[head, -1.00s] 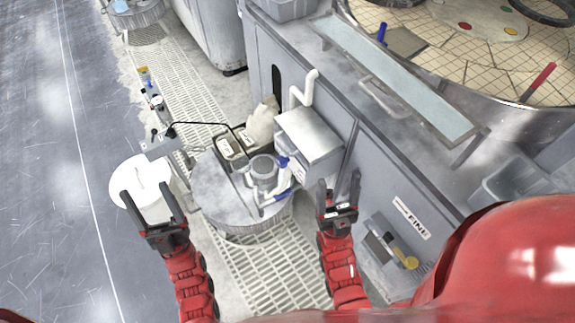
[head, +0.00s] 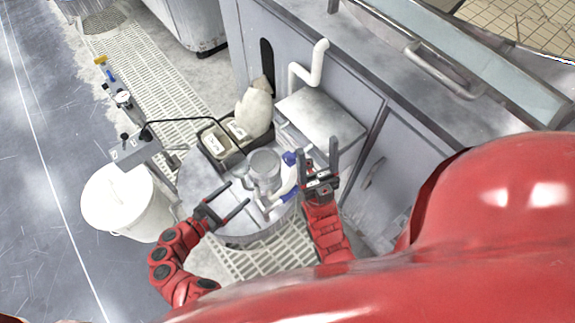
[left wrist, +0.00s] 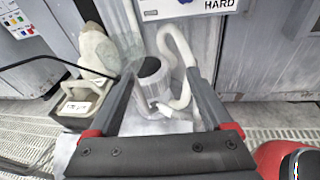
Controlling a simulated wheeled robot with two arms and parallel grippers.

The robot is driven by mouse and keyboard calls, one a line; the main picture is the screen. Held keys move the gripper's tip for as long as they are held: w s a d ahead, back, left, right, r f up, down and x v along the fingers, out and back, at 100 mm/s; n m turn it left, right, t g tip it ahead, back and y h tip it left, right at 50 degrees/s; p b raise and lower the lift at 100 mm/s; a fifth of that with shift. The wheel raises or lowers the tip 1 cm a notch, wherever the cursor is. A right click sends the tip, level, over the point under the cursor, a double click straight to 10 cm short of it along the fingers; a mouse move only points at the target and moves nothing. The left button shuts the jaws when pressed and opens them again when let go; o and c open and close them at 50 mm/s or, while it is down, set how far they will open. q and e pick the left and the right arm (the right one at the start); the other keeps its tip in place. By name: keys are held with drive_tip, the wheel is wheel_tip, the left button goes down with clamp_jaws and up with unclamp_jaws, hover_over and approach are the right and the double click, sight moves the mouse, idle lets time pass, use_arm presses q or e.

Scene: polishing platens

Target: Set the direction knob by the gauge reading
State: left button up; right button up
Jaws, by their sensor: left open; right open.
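A small round gauge (head: 123,98) with a pale face stands on the post at the left; its reading is too small to tell. Below it is a grey control box (head: 132,152) with small black knobs on top; I cannot tell whether one is the direction knob. My left gripper (head: 235,193) is open and empty over the round platform (head: 195,180), left of the grey canister (head: 263,165). In the left wrist view its open fingers (left wrist: 161,75) point toward the dark-topped canister (left wrist: 153,83). My right gripper (head: 320,150) is open and empty, right of the canister, before the cabinet.
A white bucket (head: 115,205) stands left of the platform. A black tray (head: 212,148) holds pale blocks and a cream glove-like item (head: 252,112). A white pipe (head: 310,68) juts from the cabinet. A sign reading HARD (left wrist: 178,10) hangs behind the canister.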

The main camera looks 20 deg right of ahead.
use_arm(q)
wheel_tip(320, 180, up, 5)
drive_tip(key=s+d+g+h, duration=0.1)
drive_tip(key=s+d+h, duration=0.1)
drive_tip(key=h, duration=0.1)
drive_tip(key=shift+m+g+h, duration=0.3)
drive_tip(key=shift+m, duration=0.2)
drive_tip(key=b+x, duration=0.1)
drive_tip(key=x, duration=0.7)
drive_tip(key=b+x, duration=0.2)
drive_tip(key=x, duration=0.7)
drive_tip(key=shift+s+d+r, duration=0.15)
drive_tip(key=shift+s, duration=0.05)
clamp_jaws()
